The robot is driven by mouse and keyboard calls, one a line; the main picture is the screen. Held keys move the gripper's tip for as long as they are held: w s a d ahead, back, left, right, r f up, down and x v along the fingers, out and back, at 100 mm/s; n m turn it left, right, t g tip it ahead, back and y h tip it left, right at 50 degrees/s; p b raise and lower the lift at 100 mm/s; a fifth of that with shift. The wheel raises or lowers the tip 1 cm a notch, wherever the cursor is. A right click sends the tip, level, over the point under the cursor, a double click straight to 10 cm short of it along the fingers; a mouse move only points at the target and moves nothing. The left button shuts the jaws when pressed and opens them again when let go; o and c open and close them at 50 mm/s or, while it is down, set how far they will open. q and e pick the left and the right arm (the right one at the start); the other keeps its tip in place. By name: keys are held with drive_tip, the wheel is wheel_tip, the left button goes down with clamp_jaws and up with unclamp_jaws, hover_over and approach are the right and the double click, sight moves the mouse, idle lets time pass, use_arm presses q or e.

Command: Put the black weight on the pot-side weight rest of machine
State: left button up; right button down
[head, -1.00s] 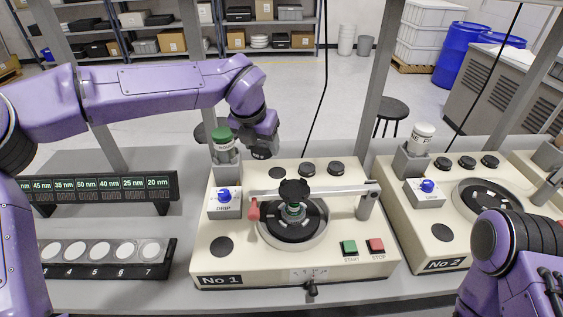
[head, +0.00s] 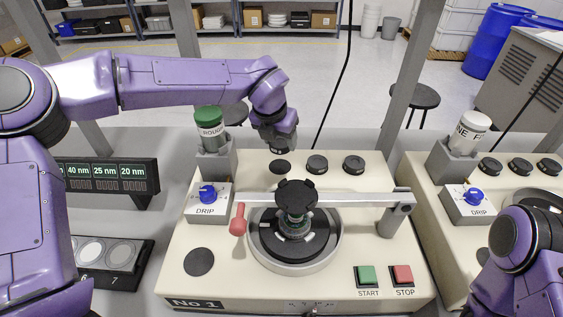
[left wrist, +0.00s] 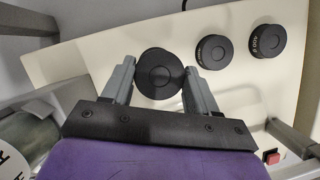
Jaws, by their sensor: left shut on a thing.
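The black weight (left wrist: 160,73) is a dark round disc held between the two grey fingers of my left gripper (left wrist: 158,82) in the left wrist view. In the head view my left gripper (head: 276,145) is above the back left of machine No 1 (head: 195,303), right of the green-capped pot (head: 209,125).
A lever arm (head: 340,199) with a red knob crosses the round plate, under a black knob (head: 296,194). A blue-knobbed drip box (head: 208,203) stands front of the pot. Machine No 2 with a white-capped pot (head: 469,132) stands at right.

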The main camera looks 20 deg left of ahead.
sight(281, 165)
use_arm(q)
wheel_tip(281, 165, down, 6)
drive_tip(key=shift+f+p, duration=0.2)
drive_tip(key=shift+p, duration=0.1)
drive_tip(key=shift+s+f, duration=0.1)
drive_tip(key=shift+f, duration=0.05)
drive_tip(key=o, duration=1.4)
drive_tip(key=b+v, duration=0.1)
drive_tip(key=v, duration=1.1)
drive_tip(key=shift+r, duration=0.2)
